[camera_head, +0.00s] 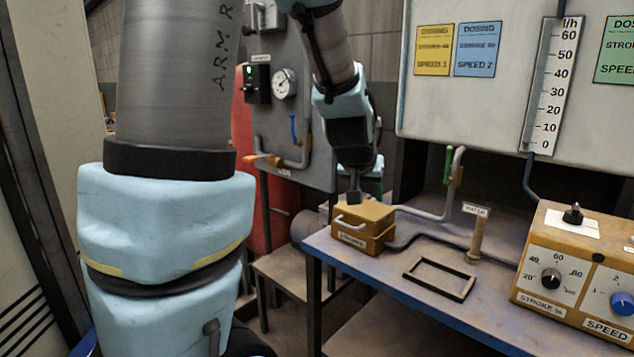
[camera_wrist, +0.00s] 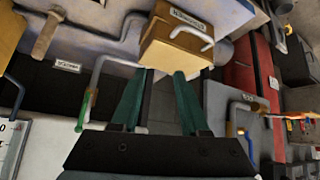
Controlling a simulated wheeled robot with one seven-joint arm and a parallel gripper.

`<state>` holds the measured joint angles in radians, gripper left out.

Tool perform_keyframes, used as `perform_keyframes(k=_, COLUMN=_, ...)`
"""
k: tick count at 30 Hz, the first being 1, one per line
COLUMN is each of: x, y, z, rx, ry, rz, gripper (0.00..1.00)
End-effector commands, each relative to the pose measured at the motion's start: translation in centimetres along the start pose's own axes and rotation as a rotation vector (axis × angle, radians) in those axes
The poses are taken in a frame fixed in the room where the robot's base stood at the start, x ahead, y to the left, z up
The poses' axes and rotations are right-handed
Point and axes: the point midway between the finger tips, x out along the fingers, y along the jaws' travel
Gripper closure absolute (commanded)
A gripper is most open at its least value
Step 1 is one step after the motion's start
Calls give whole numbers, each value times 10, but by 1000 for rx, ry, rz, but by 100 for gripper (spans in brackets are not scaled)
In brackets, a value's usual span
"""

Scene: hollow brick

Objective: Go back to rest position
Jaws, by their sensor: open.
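My gripper (camera_head: 355,190) points down at the small yellow box (camera_head: 368,215) on the left end of the blue-edged table. In the head view its fingers overlap the box's rear top edge, and I cannot tell whether they touch it. In the wrist view my gripper (camera_wrist: 164,76) has its two green-sided fingers apart, with nothing between them. The yellow box, with its pale handle and label, also shows just beyond the fingertips in the wrist view (camera_wrist: 175,45).
The table (camera_head: 420,255) also holds a dark rectangular frame (camera_head: 440,278), a post marked WATER (camera_head: 477,240) and a yellow control box with knobs (camera_head: 575,275). A grey pipe with a green handle (camera_head: 449,165) rises behind. A gauge panel (camera_head: 285,85) stands at the back left.

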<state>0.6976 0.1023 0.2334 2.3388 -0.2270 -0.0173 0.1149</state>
Motion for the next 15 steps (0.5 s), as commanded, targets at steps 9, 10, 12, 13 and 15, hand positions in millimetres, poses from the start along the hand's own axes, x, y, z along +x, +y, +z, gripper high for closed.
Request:
perform_keyframes(k=9, x=-59, y=-99, z=120, rx=-163, ry=-394, rz=-115, gripper=55)
perform_keyframes(k=10, x=-65, y=-104, z=130, rx=-177, ry=-424, rz=-123, gripper=55)
perform_keyframes(k=12, x=-77, y=-113, z=148, rx=-202, ry=-482, rz=-137, gripper=55)
perform_keyframes(k=13, x=-81, y=-116, z=155, rx=-211, ry=-503, rz=-142, gripper=55)
perform_keyframes(k=15, x=-89, y=-120, z=167, rx=-226, ry=-539, rz=-151, gripper=55)
